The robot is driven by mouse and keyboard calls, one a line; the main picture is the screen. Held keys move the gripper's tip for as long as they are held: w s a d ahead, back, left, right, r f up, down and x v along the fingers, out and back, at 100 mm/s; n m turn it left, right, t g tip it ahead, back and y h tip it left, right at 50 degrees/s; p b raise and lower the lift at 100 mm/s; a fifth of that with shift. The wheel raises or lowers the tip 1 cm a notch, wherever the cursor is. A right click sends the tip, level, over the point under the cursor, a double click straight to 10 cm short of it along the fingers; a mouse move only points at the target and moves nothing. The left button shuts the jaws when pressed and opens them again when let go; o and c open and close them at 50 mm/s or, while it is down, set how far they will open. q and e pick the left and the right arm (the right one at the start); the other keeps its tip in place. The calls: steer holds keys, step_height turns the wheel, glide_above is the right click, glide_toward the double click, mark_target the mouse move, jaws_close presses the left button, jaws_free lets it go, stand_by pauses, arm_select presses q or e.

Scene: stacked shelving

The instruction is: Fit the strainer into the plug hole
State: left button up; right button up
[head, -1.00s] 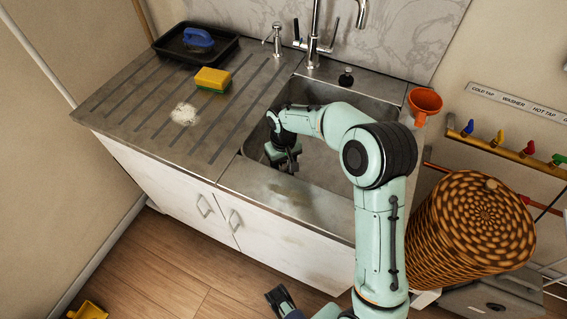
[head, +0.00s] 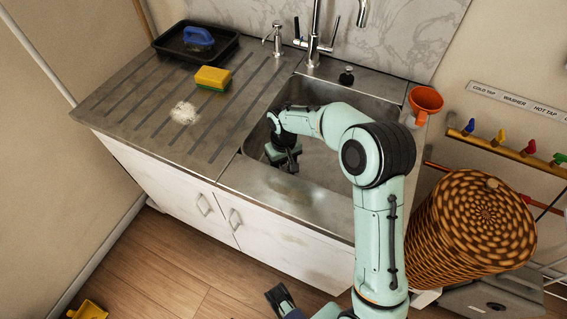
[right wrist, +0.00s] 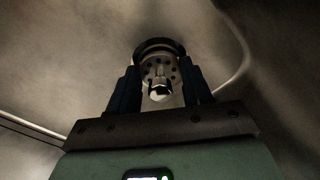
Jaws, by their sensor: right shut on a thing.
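My right gripper (head: 286,166) reaches down into the sink basin (head: 320,95), close to its floor. In the right wrist view its two dark fingers (right wrist: 160,92) are shut on the strainer (right wrist: 158,70), a pale metal disc with small dark holes and a knob between the fingertips. A dark ring, the plug hole (right wrist: 160,44), shows around and behind the strainer's far edge. I cannot tell whether the strainer sits in it or just above it. The head view hides both behind my arm. My left gripper (head: 278,295) is low in front of the cabinet, its opening unclear.
A tap (head: 314,40) stands behind the basin. An orange funnel (head: 426,100) is at the right rim. A sponge (head: 212,78) and black tray (head: 195,42) lie on the drainer. A wicker basket (head: 470,230) stands at right.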

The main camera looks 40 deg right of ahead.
arm_select(q)
steer(key=shift+f, duration=0.25)
steer(key=shift+r, duration=0.2)
steer(key=shift+r+p, duration=0.3)
steer(key=shift+r, duration=0.05)
stand_by(2.7)
steer(key=shift+w+r+p, duration=0.15)
steer(key=shift+r+p, duration=0.3)
stand_by(2.5)
steer(key=shift+r+p, duration=0.4)
steer(key=shift+w+r, duration=0.1)
stand_by(1.1)
